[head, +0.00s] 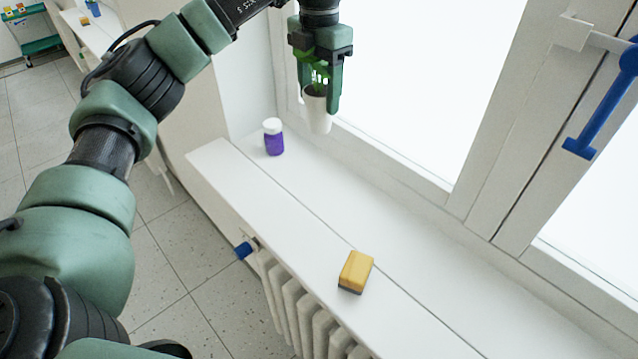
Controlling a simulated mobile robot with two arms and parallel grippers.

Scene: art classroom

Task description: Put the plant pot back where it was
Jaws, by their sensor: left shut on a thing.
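The plant pot (318,114) is small and white, with a green plant partly hidden between my fingers. My left gripper (322,92) comes down from the top centre and is shut on the pot near its rim. The pot is close to upright and appears to be held above the white windowsill (300,220), near the window frame. How large the gap under it is, I cannot tell exactly. My right gripper is not in view.
A purple jar with a white lid (274,137) stands on the sill left of the pot. A yellow sponge (356,271) lies nearer on the sill. A blue window handle (603,108) juts out at right. A radiator (296,305) is below. The sill between jar and sponge is clear.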

